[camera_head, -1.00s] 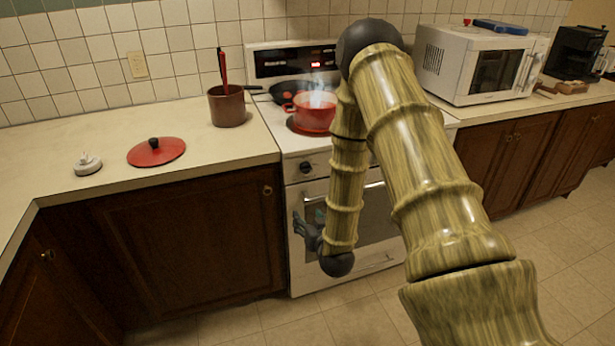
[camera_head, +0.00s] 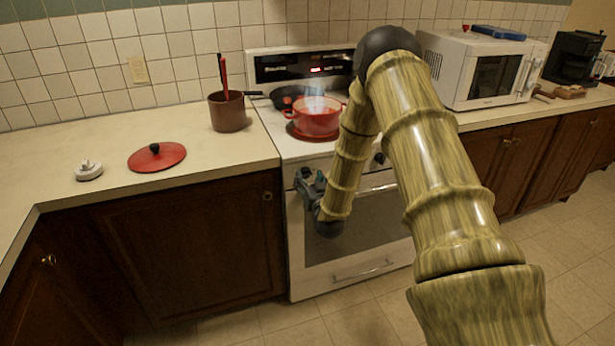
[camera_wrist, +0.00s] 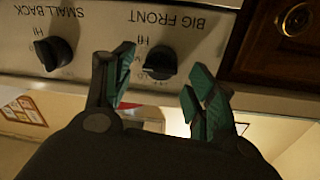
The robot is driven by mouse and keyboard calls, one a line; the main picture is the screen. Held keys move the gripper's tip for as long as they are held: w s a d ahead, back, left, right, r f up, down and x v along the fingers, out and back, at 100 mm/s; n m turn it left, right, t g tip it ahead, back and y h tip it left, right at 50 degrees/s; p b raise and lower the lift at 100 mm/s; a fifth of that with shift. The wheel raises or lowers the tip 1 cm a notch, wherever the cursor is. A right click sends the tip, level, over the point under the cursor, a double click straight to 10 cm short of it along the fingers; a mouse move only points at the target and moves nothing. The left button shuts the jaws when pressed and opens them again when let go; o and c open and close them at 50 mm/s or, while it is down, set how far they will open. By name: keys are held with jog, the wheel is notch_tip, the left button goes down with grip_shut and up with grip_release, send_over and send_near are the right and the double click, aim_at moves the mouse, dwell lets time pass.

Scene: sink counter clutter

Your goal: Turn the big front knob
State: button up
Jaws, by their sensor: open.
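The big front knob (camera_wrist: 160,62) is black and sits under the upside-down label BIG FRONT in the wrist view. My gripper (camera_wrist: 155,92) is open there, its two green-padded fingers spread, with the knob just beyond and between the fingertips. No contact shows. In the head view my gripper (camera_head: 312,185) is at the left end of the white stove's front panel, and it hides most of the knob from that side. The small back knob (camera_wrist: 52,52) is to the left in the wrist view.
A red pot (camera_head: 316,117) steams on the stove (camera_head: 300,150), with a dark pan (camera_head: 287,96) behind it. The oven handle (camera_head: 378,189) runs below the panel. A wooden cabinet (camera_head: 180,240) adjoins on the left. A red lid (camera_head: 157,158) lies on the counter.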

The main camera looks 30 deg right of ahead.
jog(key=shift+x, duration=0.8)
jog(key=c, duration=1)
jog(key=shift+a, duration=0.15)
jog(key=shift+c, duration=0.2)
